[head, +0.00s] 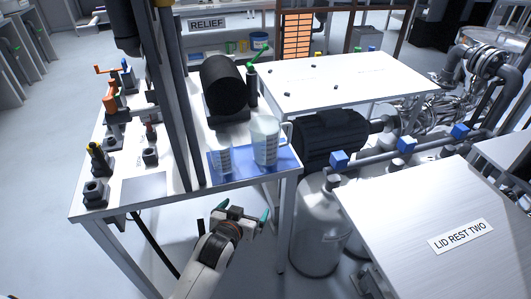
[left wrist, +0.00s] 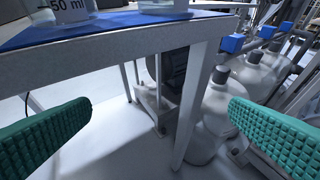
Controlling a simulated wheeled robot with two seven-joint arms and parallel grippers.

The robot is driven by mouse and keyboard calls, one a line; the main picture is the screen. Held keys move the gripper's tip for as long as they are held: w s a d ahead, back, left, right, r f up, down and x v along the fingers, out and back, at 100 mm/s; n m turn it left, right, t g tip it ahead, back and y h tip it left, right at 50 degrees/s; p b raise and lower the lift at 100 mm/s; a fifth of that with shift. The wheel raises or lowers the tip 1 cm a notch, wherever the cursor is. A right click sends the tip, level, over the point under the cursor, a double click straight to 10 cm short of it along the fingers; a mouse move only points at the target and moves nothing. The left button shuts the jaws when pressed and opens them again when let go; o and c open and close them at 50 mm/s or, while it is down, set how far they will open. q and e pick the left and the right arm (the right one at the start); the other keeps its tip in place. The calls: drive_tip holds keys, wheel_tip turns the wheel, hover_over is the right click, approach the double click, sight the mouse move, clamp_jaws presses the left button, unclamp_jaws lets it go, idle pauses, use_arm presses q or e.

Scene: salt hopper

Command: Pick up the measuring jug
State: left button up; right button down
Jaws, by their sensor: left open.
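The measuring jug (head: 265,142) is clear with a side handle and graduation marks. It stands upright on a blue mat (head: 250,166) at the front right corner of the white table. A smaller clear graduated beaker (head: 222,158) stands to its left on the mat. My left gripper (head: 244,213) is open and empty, in front of the table edge and below the tabletop. In the left wrist view its green pads are wide apart, with a table leg between them. Only the bases of two vessels show at the top there, one marked "50 ml" (left wrist: 72,8). My right gripper is not in view.
The table edge (left wrist: 120,40) and its leg lie close ahead of my left gripper. A black cylinder (head: 222,82) stands behind the vessels. Valves (head: 96,160) line the table's left side. Grey tanks (head: 318,230) and a "LID REST TWO" table (head: 430,210) are at right.

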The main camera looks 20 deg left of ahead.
use_arm(q)
wheel_tip(320, 180, up, 5)
drive_tip(key=t+b, duration=0.2)
drive_tip(key=t, duration=0.3)
approach(261, 145)
drive_tip(key=w, duration=0.2)
drive_tip(key=shift+n, duration=0.3)
drive_tip(key=w+p, duration=0.1)
drive_tip(key=w, duration=0.5)
drive_tip(key=shift+w, duration=0.35)
drive_tip(key=shift+w+f, duration=0.2)
drive_tip(key=shift+w, duration=1.3)
drive_tip(key=shift+w+f, duration=0.2)
drive_tip(key=shift+w, duration=1.3)
drive_tip(key=c, duration=1)
